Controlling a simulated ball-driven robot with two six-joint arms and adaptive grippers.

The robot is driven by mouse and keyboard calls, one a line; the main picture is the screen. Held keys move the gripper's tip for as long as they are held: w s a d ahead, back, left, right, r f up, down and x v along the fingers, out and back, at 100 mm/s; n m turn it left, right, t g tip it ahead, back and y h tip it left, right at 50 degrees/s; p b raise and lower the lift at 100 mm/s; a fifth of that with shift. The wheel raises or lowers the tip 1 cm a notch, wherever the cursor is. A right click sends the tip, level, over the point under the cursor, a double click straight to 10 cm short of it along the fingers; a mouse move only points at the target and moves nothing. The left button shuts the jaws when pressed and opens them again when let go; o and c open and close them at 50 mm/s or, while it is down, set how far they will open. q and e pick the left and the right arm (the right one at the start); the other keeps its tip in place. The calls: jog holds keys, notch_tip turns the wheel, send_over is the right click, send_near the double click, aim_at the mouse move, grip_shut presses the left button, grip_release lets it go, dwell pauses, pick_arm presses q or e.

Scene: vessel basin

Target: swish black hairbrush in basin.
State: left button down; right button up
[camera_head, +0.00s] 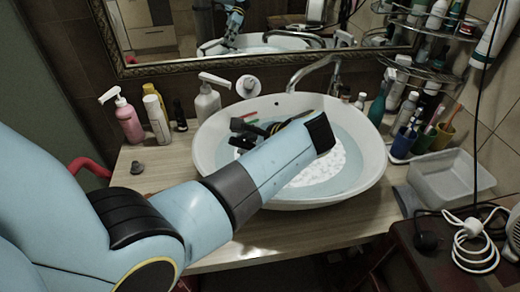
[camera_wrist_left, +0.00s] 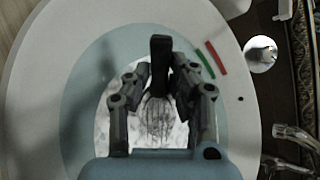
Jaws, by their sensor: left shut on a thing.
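The white basin (camera_head: 371,165) sits on the wooden counter with pale blue water (camera_head: 350,170) in it. My left arm reaches over the basin from the left, and its wrist covers part of the water. My left gripper (camera_head: 245,132) is over the basin's left part, partly hidden behind the wrist. In the left wrist view the gripper (camera_wrist_left: 160,85) is shut on the black hairbrush (camera_wrist_left: 160,50), whose dark upright part stands between the fingers. The brush's lower part is hard to make out. I cannot tell whether it touches the water. My right gripper is not in view.
Red and green strips (camera_wrist_left: 217,57) lie near the basin's inner edge. A chrome faucet (camera_head: 335,72) stands behind the basin. The front counter strip is clear.

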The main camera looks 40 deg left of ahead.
pick_arm(q)
notch_tip(320, 180, up, 12)
dwell(1.1)
dwell(1.0)
notch_tip(320, 180, up, 3)
jog(key=shift+r, duration=0.1)
jog(key=shift+d, duration=0.1)
dwell(0.4)
